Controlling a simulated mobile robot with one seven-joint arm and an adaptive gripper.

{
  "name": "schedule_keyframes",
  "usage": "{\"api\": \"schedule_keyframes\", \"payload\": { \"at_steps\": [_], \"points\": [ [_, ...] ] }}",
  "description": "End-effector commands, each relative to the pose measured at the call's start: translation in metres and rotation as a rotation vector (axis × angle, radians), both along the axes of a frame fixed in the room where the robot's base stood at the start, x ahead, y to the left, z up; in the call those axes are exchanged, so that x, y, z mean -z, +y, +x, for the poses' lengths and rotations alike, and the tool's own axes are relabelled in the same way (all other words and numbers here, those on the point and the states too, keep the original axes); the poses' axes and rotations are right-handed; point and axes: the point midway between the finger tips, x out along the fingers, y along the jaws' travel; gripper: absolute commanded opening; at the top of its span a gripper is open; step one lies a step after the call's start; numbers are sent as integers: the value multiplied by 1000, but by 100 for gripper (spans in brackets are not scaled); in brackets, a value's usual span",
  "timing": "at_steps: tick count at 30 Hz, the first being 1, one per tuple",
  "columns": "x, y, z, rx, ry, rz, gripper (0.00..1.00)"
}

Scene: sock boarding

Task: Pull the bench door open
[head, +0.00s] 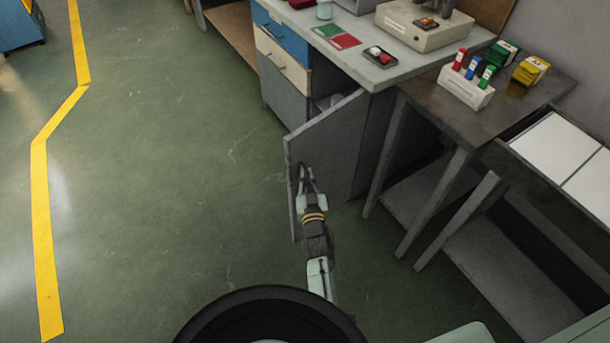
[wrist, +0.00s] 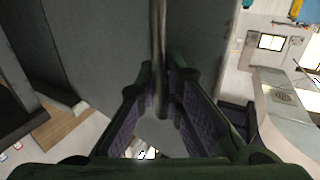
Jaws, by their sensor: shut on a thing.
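The bench door (head: 335,150) is a grey panel under the workbench. In the head view it stands swung out from the cabinet, and part of the cabinet's inside shows behind it. My gripper (head: 306,178) is at the door's outer face, near its free edge. In the wrist view the door (wrist: 100,45) fills the upper middle, and a thin bar handle (wrist: 158,50) runs down between the fingers of my gripper (wrist: 163,95). The fingers are shut on the handle. The far end of the handle is hidden by the fingers.
Blue and cream drawers (head: 283,58) sit left of the door. The bench top (head: 375,75) carries a machine and small trays. A dark side table (head: 500,110) with legs stands close to the door's right. The green floor (head: 170,170) to the left is clear.

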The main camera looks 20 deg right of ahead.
Motion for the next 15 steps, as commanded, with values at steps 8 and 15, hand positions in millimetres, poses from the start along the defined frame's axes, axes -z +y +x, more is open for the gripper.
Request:
{"api": "schedule_keyframes", "payload": {
  "at_steps": [8, 15],
  "points": [
    [3, 7, 1, -12, 3, 4, 0],
    [2, 5, 1, -9, 3, 3, 17]
  ]
}}
